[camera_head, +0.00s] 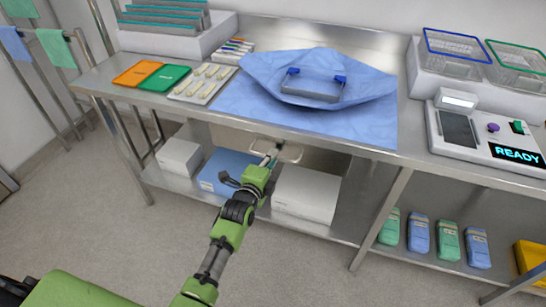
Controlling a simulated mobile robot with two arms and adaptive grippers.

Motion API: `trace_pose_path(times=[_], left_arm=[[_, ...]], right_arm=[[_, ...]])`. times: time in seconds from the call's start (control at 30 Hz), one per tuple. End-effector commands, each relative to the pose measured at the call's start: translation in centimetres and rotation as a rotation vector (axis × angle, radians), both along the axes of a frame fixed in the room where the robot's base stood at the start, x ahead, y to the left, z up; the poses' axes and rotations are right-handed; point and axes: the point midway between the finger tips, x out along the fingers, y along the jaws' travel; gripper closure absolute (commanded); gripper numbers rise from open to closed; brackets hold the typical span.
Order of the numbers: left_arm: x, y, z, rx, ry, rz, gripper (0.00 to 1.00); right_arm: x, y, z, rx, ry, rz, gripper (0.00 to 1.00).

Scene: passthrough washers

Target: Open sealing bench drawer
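The steel sealing bench (180,105) spans the view. Under its top, a drawer front (322,160) shows as a plain beige-grey panel with a pale bar handle (291,153). I see no clear gap around the front, and its left part is hidden behind my arm. My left arm reaches up from the bottom of the view, and my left gripper (271,154) is at the left part of the handle. The fingers are small and overlap the handle, so I cannot tell whether they are closed on it. My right gripper is not in view.
On the lower shelf stand a white box (180,157), a blue box (216,172) and a larger white box (305,194) below the drawer. A blue wrap with a tray (312,86) lies on top. A sealing machine (480,140) reads READY at right. The floor in front is clear.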

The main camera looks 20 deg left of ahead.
Motion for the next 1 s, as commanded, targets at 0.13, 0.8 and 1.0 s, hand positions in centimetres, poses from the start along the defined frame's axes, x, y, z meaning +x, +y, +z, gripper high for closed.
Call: trace_pose_path(times=[0.13, 0.8, 1.0], left_arm=[[1.1, -0.1, -0.2, 0.0, 0.0, 0.0, 0.86], [1.2, 0.0, -0.2, 0.0, 0.001, 0.0, 1.0], [-0.6, 0.0, 0.0, 0.001, 0.004, 0.0, 1.0]], right_arm=[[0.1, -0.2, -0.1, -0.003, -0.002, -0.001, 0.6], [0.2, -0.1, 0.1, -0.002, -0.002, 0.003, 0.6], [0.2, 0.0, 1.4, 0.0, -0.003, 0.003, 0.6]])
